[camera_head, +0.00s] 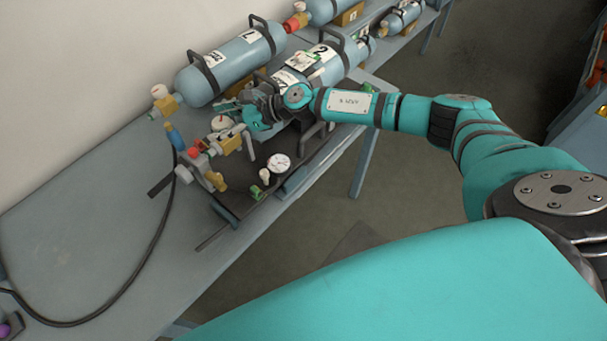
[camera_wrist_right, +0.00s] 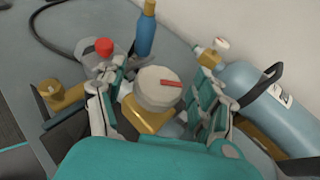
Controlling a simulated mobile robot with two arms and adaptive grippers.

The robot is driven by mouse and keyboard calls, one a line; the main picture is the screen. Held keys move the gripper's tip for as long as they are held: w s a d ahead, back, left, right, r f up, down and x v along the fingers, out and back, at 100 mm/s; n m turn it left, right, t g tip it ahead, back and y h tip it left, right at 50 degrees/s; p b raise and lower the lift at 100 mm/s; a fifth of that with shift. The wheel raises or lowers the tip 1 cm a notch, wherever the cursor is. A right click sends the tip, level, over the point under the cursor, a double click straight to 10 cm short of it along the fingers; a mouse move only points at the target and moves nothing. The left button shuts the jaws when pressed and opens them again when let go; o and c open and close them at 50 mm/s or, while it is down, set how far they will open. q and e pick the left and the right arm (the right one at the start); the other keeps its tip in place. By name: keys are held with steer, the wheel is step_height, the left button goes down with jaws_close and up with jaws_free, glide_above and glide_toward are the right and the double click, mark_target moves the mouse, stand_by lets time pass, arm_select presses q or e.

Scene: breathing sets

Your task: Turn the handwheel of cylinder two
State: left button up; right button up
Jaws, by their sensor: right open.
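Cylinder two (camera_head: 332,62) is a light blue tank with a "2" label, lying on the bench in the head view. Its pale round handwheel (camera_head: 221,123) with a red mark is at its near end, above a brass valve body. My right gripper (camera_head: 240,116) reaches over the cylinder to this handwheel. In the right wrist view the handwheel (camera_wrist_right: 158,88) lies between the two open fingers of my right gripper (camera_wrist_right: 160,80), with a gap visible on each side. Whether a finger touches it is unclear. My left gripper is not in view.
Cylinder one (camera_head: 235,62) lies behind, against the wall. A red knob (camera_wrist_right: 104,46), a blue fitting (camera_wrist_right: 146,30) and a black hose (camera_head: 150,250) are close to the handwheel. A pressure gauge (camera_head: 279,163) is nearer the bench edge. The bench's left part (camera_head: 80,220) is mostly clear.

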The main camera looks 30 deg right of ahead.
steer(key=shift+w+f+n+g+y+b, duration=0.15)
steer(key=shift+f+n+g+y+b, duration=0.15)
steer(key=shift+n+g+y+b, duration=0.5)
steer(key=r+b+v, duration=0.1)
steer(key=b+v, duration=0.6)
steer(key=v, duration=1)
steer(key=a+m+t+h, duration=0.2)
steer(key=a+m+t, duration=0.85)
steer(key=m, duration=0.85)
steer(key=s+d+f+m+g+h, duration=0.2)
steer(key=s+f+m+h, duration=0.1)
steer(key=f+m, duration=0.4)
steer(key=s+d+f+m+g+h, duration=0.2)
steer(key=s+f+m, duration=0.4)
steer(key=f, duration=0.6)
steer(key=s+d+f+m+g+h, duration=0.3)
steer(key=s+f+m+g+h, duration=0.1)
steer(key=f+m, duration=0.5)
steer(key=shift+s+f+m+h, duration=0.3)
steer(key=shift+s+f+h, duration=0.2)
steer(key=shift+h, duration=0.5)
steer(key=shift+w+d, duration=0.1)
steer(key=shift+d, duration=0.05)
